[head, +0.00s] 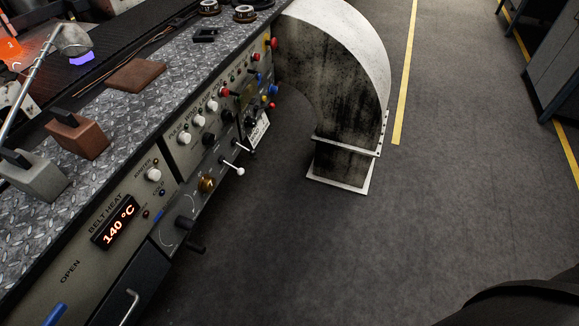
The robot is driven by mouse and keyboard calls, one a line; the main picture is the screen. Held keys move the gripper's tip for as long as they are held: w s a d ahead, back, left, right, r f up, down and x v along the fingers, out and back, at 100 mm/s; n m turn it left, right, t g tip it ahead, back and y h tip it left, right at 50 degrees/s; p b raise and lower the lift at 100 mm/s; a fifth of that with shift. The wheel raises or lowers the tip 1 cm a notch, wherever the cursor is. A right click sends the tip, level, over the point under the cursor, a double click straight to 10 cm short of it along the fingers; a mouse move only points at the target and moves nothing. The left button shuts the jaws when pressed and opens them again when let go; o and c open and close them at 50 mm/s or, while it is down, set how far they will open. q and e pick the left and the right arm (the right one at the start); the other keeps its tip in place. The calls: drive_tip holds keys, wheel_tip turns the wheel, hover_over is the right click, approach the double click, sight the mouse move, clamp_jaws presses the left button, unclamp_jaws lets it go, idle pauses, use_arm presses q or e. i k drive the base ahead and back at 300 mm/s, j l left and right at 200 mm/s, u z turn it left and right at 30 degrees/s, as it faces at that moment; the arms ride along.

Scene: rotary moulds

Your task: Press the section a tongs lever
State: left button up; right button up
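The sloping control panel (192,150) of a machine runs diagonally along the left side of the head view. A short metal lever with a white ball tip (240,171) sticks out from its lower part. A dark lever (246,148) stands just above it, partly in front of a white label plate (259,130). A red-tipped control (224,92) sits higher up. I cannot read which of these is the section A tongs lever. Neither of my grippers shows, and nothing touches these controls.
A round brass knob (206,184) and a black crank handle (190,236) project below the levers. A lit display (115,222) reads 140 °C. A brown block (78,135) and a grey block (32,174) stand on the diamond-plate top. A curved duct (345,70) stands beyond; grey floor (400,240) is clear.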

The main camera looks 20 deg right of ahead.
sight(240, 171)
drive_tip(key=z, duration=0.2)
drive_tip(key=i+l+u, duration=0.1)
drive_tip(key=i+l, duration=0.65)
